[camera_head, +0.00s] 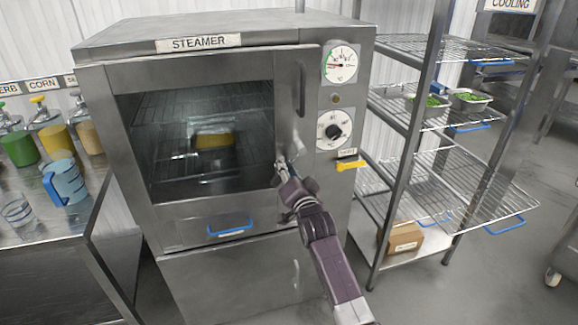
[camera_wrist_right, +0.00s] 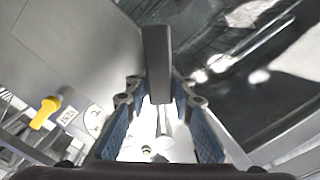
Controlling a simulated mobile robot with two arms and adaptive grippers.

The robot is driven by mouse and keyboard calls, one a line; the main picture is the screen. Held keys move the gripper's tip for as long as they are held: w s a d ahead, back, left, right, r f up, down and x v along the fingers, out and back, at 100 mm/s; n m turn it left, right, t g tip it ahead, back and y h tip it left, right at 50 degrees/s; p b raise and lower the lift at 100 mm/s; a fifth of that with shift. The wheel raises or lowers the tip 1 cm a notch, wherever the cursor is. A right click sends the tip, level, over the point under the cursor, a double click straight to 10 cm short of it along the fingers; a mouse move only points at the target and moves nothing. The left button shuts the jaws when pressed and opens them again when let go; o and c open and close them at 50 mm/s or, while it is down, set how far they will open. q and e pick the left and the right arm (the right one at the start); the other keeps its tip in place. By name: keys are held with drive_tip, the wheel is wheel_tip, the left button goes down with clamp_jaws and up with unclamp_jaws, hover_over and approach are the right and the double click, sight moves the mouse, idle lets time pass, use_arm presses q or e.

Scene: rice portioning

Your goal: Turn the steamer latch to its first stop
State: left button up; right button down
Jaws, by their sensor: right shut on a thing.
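The steamer (camera_head: 215,35) stands in the middle of the head view, its windowed door (camera_head: 168,215) apparently shut. My right gripper (camera_head: 283,168) is at the right edge of the door, beside the window's lower right corner. In the right wrist view my gripper (camera_wrist_right: 160,130) has its blue-padded fingers on either side of a dark grey bar, the latch (camera_wrist_right: 156,60), and is shut on it. In the head view the gripper mostly hides this bar, so its angle is hard to tell there. My left gripper is out of view.
A vertical handle (camera_head: 301,90) is above my right gripper. A gauge (camera_head: 341,64), a dial (camera_head: 333,131) and a yellow lever (camera_head: 351,164) are to its right; the lever also shows in the wrist view (camera_wrist_right: 43,113). A wire rack (camera_head: 430,120) stands close on the right.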

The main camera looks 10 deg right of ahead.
drive_tip(key=r, duration=0.2)
drive_tip(key=shift+w+a+r+t, duration=0.2)
drive_tip(key=shift+w+r+t, duration=0.05)
drive_tip(key=shift+r+t, duration=0.05)
drive_tip(key=c, duration=2)
unclamp_jaws()
drive_tip(key=shift+w+a+f, duration=0.1)
drive_tip(key=shift+w, duration=0.05)
drive_tip(key=shift+o, duration=1.2)
drive_tip(key=shift+w+a+f, duration=0.2)
drive_tip(key=shift+w+f, duration=0.25)
drive_tip(key=shift+w, duration=0.1)
drive_tip(key=shift+w+a+f, duration=0.15)
drive_tip(key=shift+w+f, duration=0.25)
drive_tip(key=shift+w, duration=0.1)
drive_tip(key=shift+s+d+f, duration=0.1)
drive_tip(key=shift+s+d, duration=0.15)
drive_tip(key=shift+s, duration=0.15)
drive_tip(key=shift+s+d, duration=0.1)
drive_tip(key=shift+s, duration=0.05)
drive_tip(key=s, duration=0.7)
drive_tip(key=shift+s, duration=0.4)
